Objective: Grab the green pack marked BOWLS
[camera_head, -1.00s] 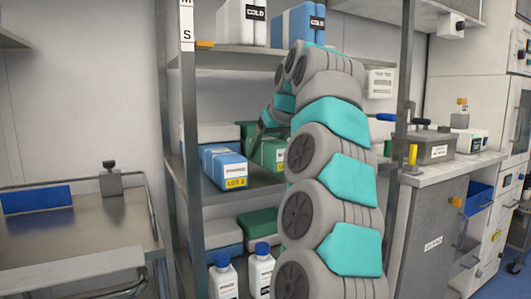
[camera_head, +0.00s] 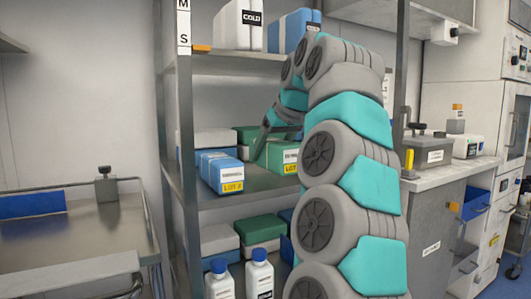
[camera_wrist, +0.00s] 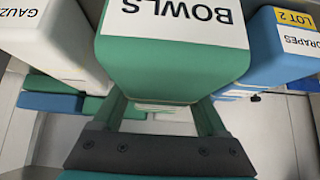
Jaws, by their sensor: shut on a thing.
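The green pack marked BOWLS (camera_wrist: 172,68) fills the top middle of the wrist view, with its white label facing up. My gripper (camera_wrist: 160,104) has its two fingers at the pack's sides and is shut on it; the fingertips are partly hidden by the pack. In the head view the green pack (camera_head: 282,157) is on the middle shelf, partly hidden by my arm. My gripper (camera_head: 262,146) reaches down to it there.
A blue DRAPES pack with a yellow LOT 2 label (camera_head: 222,172) stands close to the left, and a white GAUZE pack (camera_wrist: 58,42) is on the other side. The shelf above (camera_head: 235,62) holds COLD boxes. A metal upright (camera_head: 186,140) borders the left.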

